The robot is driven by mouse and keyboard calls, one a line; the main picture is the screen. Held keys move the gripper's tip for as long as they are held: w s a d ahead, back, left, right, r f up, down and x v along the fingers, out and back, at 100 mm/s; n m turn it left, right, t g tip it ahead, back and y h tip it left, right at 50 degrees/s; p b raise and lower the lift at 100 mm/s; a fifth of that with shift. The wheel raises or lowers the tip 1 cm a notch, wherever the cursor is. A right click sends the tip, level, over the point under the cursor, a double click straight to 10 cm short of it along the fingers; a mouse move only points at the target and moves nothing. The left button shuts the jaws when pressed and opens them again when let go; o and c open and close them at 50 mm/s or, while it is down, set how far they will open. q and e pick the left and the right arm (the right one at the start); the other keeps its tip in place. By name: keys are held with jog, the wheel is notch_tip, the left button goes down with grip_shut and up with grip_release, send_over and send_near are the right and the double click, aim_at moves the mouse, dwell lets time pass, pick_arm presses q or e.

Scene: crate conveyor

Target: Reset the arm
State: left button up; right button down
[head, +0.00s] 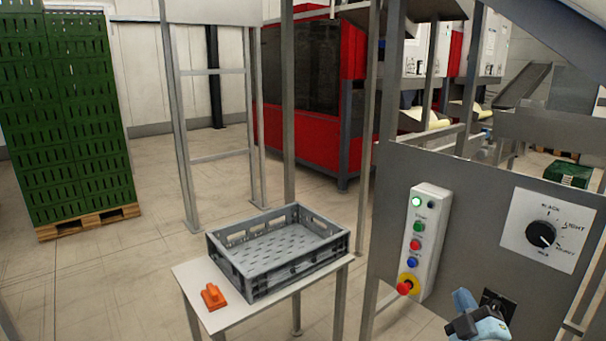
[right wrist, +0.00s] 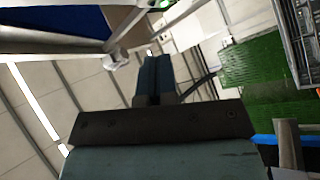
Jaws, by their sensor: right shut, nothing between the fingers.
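My right gripper (head: 464,302) is at the lower right of the head view, in front of the grey control panel (head: 390,225). Its blue fingers point up and are closed together with nothing between them. In the right wrist view the shut fingers (right wrist: 154,75) stand up from the dark gripper body. The gripper is below and right of the white button box (head: 424,240), close to a small black switch plate (head: 497,305). I cannot tell whether it touches the panel. My left gripper is not in view.
A grey crate (head: 277,279) and an orange object (head: 213,296) are on a small white table (head: 190,274) left of the panel. The panel carries a black rotary knob (head: 540,234) and a red emergency button (head: 404,287). Stacked green crates (head: 65,120) stand far left. Floor there is clear.

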jog(key=s+a+f+g+y, duration=0.4)
jog(key=s+a+f+g, duration=0.15)
jog(key=s+f, duration=0.4)
jog(key=s+a+f+m+g+y, duration=0.15)
jog(key=s+a, duration=0.25)
jog(key=s, duration=0.4)
jog(key=s+a+m+g+y, duration=0.1)
jog(key=s+a+g+y, duration=0.2)
jog(key=s, duration=0.5)
jog(key=w+a+r+m+t, duration=0.3)
jog(key=a+r+m+t, duration=0.1)
jog(key=a+m, duration=0.15)
pick_arm(q)
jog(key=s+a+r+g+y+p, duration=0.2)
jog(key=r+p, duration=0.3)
jog(key=p, duration=1.2)
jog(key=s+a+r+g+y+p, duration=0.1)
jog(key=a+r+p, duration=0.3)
jog(key=p, duration=1.3)
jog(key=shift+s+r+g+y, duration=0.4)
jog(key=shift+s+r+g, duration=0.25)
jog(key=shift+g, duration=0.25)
pick_arm(e)
jog(key=s+d+r+g+h, duration=0.4)
jog(key=d+r+h, duration=0.1)
jog(key=r, duration=0.5)
jog(key=shift+s+d+r, duration=0.15)
jog(key=shift+d+r, duration=0.2)
jog(key=shift+d, duration=0.05)
